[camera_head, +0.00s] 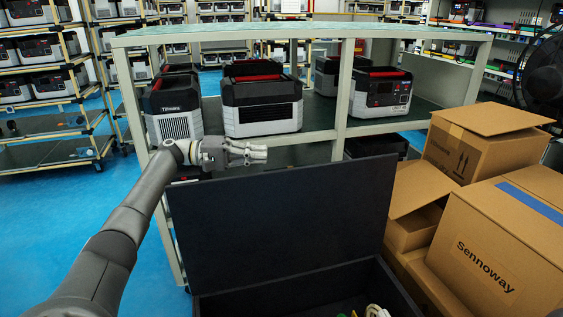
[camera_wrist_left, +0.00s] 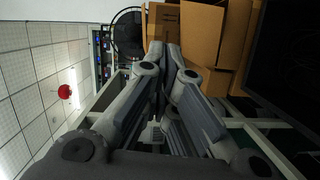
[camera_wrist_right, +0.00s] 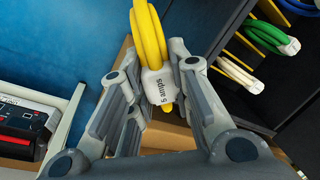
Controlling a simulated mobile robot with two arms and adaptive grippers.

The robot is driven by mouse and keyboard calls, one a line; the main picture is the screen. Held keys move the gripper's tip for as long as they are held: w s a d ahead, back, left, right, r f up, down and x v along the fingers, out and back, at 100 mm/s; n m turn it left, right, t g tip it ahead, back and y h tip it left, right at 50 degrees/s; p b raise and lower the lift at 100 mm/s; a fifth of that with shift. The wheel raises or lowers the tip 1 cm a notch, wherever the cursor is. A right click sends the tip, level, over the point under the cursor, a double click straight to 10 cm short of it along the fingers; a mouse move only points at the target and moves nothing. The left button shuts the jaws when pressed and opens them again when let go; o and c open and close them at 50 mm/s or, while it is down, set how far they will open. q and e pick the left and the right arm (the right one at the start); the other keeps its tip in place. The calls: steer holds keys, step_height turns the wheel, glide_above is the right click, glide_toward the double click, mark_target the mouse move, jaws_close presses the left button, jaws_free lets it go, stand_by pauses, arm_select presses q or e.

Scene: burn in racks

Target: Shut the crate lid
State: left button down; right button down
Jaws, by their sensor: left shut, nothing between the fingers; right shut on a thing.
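A black crate (camera_head: 290,294) stands at the bottom centre of the head view, with cable ends inside at the frame edge. Its black lid (camera_head: 285,215) stands raised, leaning back toward the shelf. A dark panel (camera_wrist_left: 285,60) at the right of the left wrist view looks like the lid. My left gripper (camera_head: 264,153) is shut and empty, just above the lid's top edge in the head view; contact cannot be told. My right gripper (camera_wrist_right: 152,55) is outside the head view. It is shut on a yellow cable (camera_wrist_right: 150,30) with a white plug marked "5 amps" (camera_wrist_right: 159,86).
A grey shelf table (camera_head: 340,95) with several power units (camera_head: 262,105) stands behind the lid. Cardboard boxes (camera_head: 500,250) crowd the crate's right side. Blue floor (camera_head: 60,230) is free at left. Dark compartments with a green cable (camera_wrist_right: 265,35) and white cable (camera_wrist_right: 238,74) show in the right wrist view.

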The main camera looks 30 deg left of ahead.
steer(key=shift+w+r, duration=0.1)
steer(key=shift+r, duration=0.15)
steer(key=shift+r+p, duration=0.15)
steer(key=shift+p, duration=0.15)
arm_select(q)
steer(key=d, duration=0.7)
steer(key=shift+f, duration=0.35)
steer(key=shift+w, duration=0.15)
